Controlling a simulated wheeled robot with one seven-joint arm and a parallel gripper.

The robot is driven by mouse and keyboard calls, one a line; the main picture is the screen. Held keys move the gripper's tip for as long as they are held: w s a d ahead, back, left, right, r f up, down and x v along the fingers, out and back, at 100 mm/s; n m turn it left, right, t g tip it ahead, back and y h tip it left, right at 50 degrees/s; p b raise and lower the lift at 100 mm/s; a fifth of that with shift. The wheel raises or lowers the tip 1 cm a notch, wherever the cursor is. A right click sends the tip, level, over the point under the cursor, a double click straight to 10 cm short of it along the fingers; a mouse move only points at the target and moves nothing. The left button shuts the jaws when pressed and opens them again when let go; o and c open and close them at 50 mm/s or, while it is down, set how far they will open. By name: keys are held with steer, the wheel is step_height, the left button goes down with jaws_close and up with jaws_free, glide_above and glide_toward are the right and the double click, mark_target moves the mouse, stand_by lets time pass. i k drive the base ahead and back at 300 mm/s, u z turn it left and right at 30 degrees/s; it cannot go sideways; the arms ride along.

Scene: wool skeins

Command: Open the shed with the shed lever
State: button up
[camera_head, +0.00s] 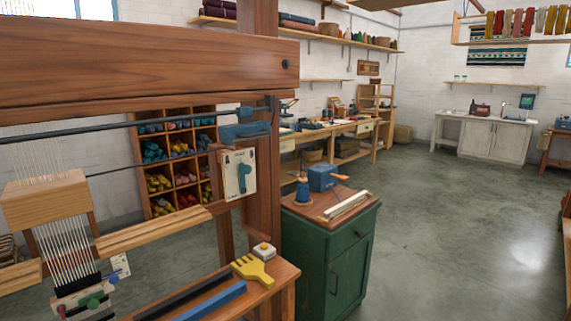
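A wooden loom fills the left side, with a thick top beam (150,62) and a right post (264,200). A white plate (233,162) is on the loom's right side by the post, and a small blue lever (243,177) is on it, which looks like the shed lever. Pale warp threads (66,240) run down at the left through a light wooden block (46,199). Whether the threads are parted cannot be told. My gripper is not in view.
A wooden bench (272,284) in front of the loom holds a yellow comb (253,270) and a blue bar (210,301). A green cabinet (334,262) with a blue box (322,177) on top stands right of the post. The concrete floor (450,240) at right is clear.

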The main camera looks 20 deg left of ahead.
mark_target(247, 169)
steer(key=u, duration=0.35)
steer(key=i, duration=1.35)
steer(key=u, duration=0.7)
